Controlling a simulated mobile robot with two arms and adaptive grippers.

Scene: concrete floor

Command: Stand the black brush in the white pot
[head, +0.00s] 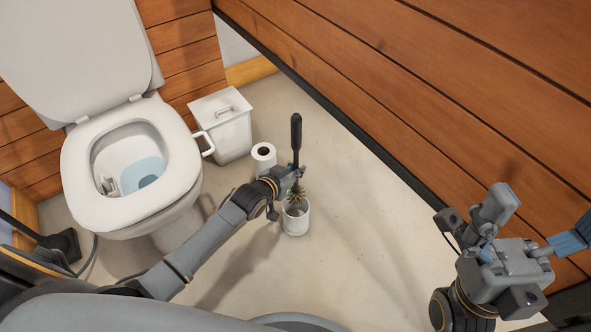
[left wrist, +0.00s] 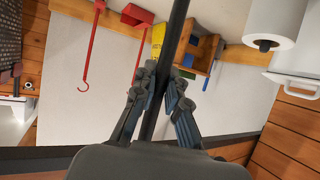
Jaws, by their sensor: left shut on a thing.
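The black brush (head: 296,135) is upright, its handle pointing up and its bristle head at the mouth of the white pot (head: 295,225). The bristles overlap the pot's rim; how deep they reach inside I cannot tell. The pot stands upright on the floor. My left gripper (head: 292,177) is shut on the brush above the pot. In the left wrist view the dark handle (left wrist: 178,25) runs between both fingers. My right gripper (head: 540,215) is at the right, empty, its fingers spread, far from the pot.
A toilet (head: 130,205) stands at the left. A white lidded bin (head: 225,130) and a toilet roll (head: 263,155) stand behind the pot. A wooden partition (head: 430,80) runs along the right. The floor (head: 350,235) right of the pot is clear.

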